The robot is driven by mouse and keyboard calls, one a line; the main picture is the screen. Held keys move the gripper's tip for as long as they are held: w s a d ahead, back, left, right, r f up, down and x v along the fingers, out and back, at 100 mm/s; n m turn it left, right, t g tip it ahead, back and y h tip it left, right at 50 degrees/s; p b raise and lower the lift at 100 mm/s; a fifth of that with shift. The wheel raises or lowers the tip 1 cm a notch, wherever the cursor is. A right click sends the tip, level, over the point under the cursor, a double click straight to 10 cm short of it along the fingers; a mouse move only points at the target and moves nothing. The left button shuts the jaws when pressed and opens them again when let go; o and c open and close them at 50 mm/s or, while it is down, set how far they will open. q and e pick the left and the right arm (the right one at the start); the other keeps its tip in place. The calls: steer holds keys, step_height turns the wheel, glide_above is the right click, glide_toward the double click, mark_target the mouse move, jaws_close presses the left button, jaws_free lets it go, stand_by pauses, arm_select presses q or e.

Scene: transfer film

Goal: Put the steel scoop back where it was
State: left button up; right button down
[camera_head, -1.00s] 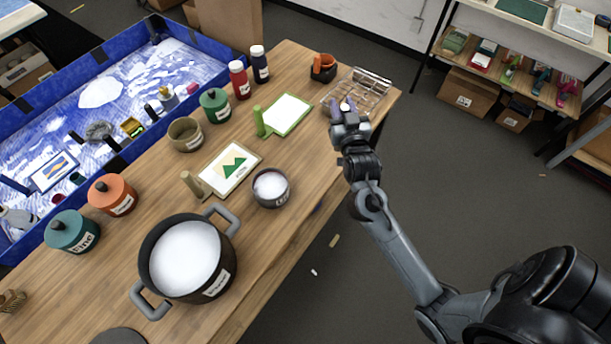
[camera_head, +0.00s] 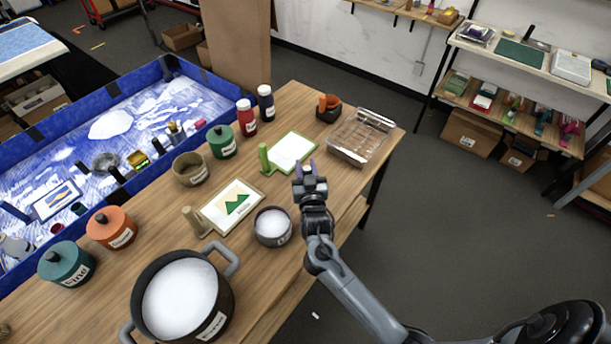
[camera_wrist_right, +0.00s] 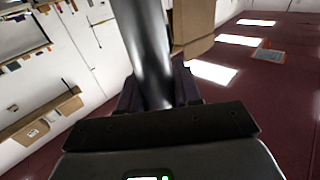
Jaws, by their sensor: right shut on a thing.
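My right gripper (camera_head: 308,180) hangs over the wooden table, between the small white-filled pot and the clear tray in the head view. It is shut on the steel scoop, whose shiny metal shaft (camera_wrist_right: 148,50) stands up between the fingers in the right wrist view. The rest of the scoop is cut off there, and in the head view the gripper mostly hides it. The small pot (camera_head: 288,237) of white material is to the gripper's left and nearer. The large two-handled pot (camera_head: 225,312), also holding white material, stands at the front. My left gripper is not in view.
A clear tray (camera_head: 337,151) sits at the far right table corner. A green-handled screen (camera_head: 264,160) and a wooden-handled screen (camera_head: 203,228) lie nearby. Several lidded jars and bottles line the left side. A blue-walled bin (camera_head: 225,68) stands beyond the table.

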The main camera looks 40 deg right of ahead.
step_height(320, 180, down, 4)
steer(key=shift+w+f, duration=0.1)
stand_by(0.4)
steer(key=shift+f, duration=0.1)
steer(key=c, duration=0.8)
jaws_free()
